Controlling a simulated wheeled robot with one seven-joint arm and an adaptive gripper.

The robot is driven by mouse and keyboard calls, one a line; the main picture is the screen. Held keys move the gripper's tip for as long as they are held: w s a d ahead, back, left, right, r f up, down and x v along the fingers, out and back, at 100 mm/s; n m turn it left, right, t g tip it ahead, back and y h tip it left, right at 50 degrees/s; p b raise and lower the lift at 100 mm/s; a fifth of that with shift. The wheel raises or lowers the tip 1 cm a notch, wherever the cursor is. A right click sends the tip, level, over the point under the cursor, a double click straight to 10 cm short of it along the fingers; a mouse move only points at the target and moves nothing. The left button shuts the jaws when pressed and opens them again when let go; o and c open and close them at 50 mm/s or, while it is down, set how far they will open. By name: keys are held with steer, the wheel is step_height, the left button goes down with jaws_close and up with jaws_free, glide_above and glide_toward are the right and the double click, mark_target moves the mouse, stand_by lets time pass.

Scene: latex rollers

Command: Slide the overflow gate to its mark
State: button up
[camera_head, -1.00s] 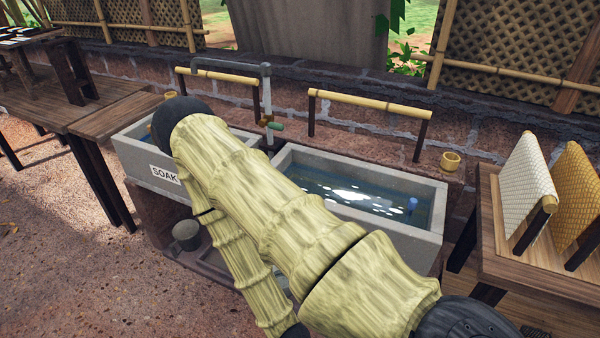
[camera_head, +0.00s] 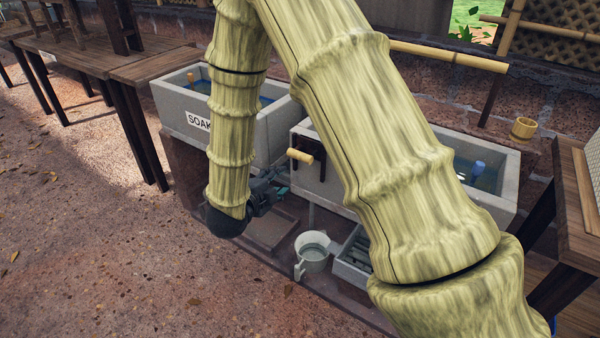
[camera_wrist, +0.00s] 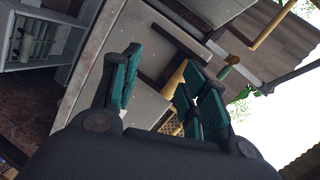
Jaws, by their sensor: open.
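What looks like the overflow gate is a small dark frame with a short bamboo handle (camera_head: 301,156) on the front of the right grey basin (camera_head: 329,190). No mark for it can be made out. My gripper (camera_head: 272,189) is low in front of the basins, below and left of that handle and apart from it. In the wrist view my gripper (camera_wrist: 158,88) has its teal fingers spread, and a yellow bamboo piece (camera_wrist: 175,76) by a dark bar shows in the gap beyond them. My arm hides part of the right basin.
The basin marked SOAK (camera_head: 198,122) stands at the left. A pale jug (camera_head: 313,252) and a grey crate (camera_head: 354,258) sit low in front of the basins. A bamboo cup (camera_head: 523,128) stands at the back right. Open ground lies at the front left.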

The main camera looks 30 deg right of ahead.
mark_target(298, 158)
step_height(298, 158, up, 4)
steer(key=m+g+h+b, duration=0.2)
steer(key=m, duration=0.3)
steer(key=x, duration=1.1)
steer(key=shift+s+d+r, duration=0.15)
steer(key=shift+d+r, duration=0.1)
steer(key=shift+r, duration=0.05)
steer(key=shift+f+b, duration=0.1)
steer(key=shift+b, duration=0.2)
jaws_close()
